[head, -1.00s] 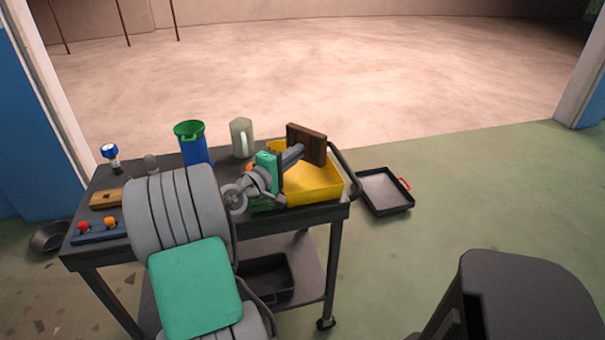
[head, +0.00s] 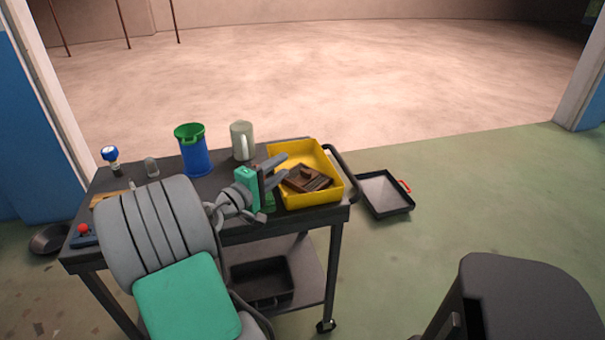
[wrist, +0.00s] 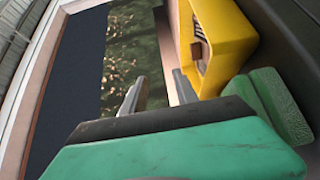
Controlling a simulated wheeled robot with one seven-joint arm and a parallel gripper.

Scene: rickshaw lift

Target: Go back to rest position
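My gripper (head: 275,171) is at the right part of the dark cart top, at the left edge of the yellow tray (head: 334,184). Its two fingers are apart with nothing between them; in the wrist view the open gripper (wrist: 155,92) also shows empty. A brown wooden box (head: 308,179) lies inside the yellow tray, and a small part of it shows in the wrist view (wrist: 200,48). My arm hides the cart's front left part.
On the cart (head: 222,176) stand a blue bin with a green rim (head: 195,155), a grey-green mug (head: 242,140) and a blue-topped stamp (head: 111,158). A black tray (head: 385,193) lies on the floor to the right. A dark stool (head: 525,300) stands at lower right.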

